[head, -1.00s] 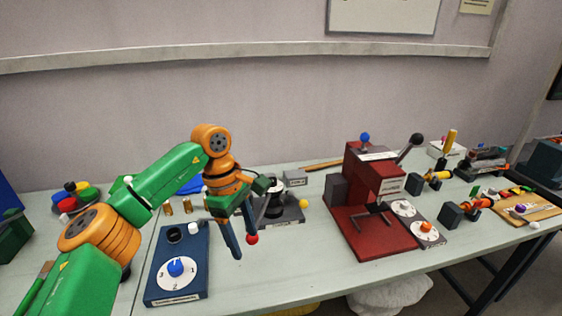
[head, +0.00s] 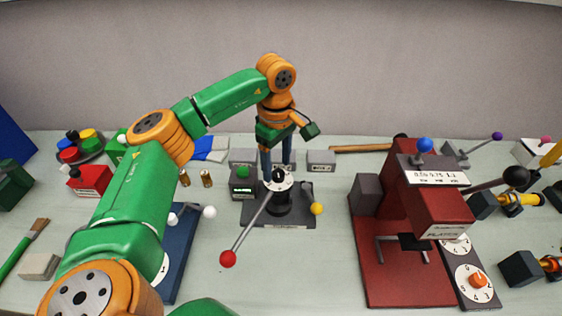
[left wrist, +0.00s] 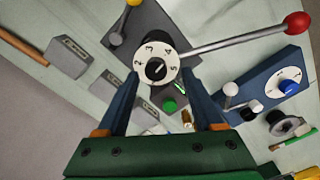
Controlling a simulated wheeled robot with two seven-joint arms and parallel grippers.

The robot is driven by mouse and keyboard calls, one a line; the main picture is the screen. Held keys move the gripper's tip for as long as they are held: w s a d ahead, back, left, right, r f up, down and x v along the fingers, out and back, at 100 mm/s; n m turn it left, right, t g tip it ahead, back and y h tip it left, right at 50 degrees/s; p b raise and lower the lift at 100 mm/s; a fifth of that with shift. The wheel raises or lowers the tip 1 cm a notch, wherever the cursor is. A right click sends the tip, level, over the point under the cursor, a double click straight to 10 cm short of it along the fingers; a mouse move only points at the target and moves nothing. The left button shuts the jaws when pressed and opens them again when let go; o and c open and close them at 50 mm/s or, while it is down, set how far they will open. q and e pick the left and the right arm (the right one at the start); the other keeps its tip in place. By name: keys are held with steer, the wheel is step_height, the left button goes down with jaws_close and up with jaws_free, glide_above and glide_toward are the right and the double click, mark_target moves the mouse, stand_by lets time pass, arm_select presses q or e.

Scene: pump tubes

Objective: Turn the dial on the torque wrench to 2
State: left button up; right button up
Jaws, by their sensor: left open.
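The torque wrench has a white numbered dial (head: 279,180) with a black knob, on a dark grey base (head: 278,217). A long lever with a red ball (head: 228,258) and a yellow ball (head: 317,208) sit beside it. In the left wrist view the dial (left wrist: 158,64) shows digits around the knob (left wrist: 156,69); I cannot read surely which one the knob points to. My left gripper (head: 277,160) is open and points down just behind the dial. In the left wrist view its fingers (left wrist: 160,85) stand apart on both sides of the dial, with nothing between them gripped. My right gripper is out of view.
A red press (head: 400,250) stands to the right with another dial (head: 478,281). A blue dial box (head: 182,235), partly behind my arm, is to the left; it also shows in the left wrist view (left wrist: 265,95). Small grey blocks (head: 321,160) flank the wrench. Table between wrench and press is clear.

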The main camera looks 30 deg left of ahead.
mark_target(278, 176)
arm_select(q)
step_height(278, 176, down, 2)
steer(key=shift+a, duration=0.15)
steer(key=shift+w+f, duration=0.35)
steer(key=shift+w, duration=0.1)
steer(key=shift+s+r, duration=0.15)
jaws_close()
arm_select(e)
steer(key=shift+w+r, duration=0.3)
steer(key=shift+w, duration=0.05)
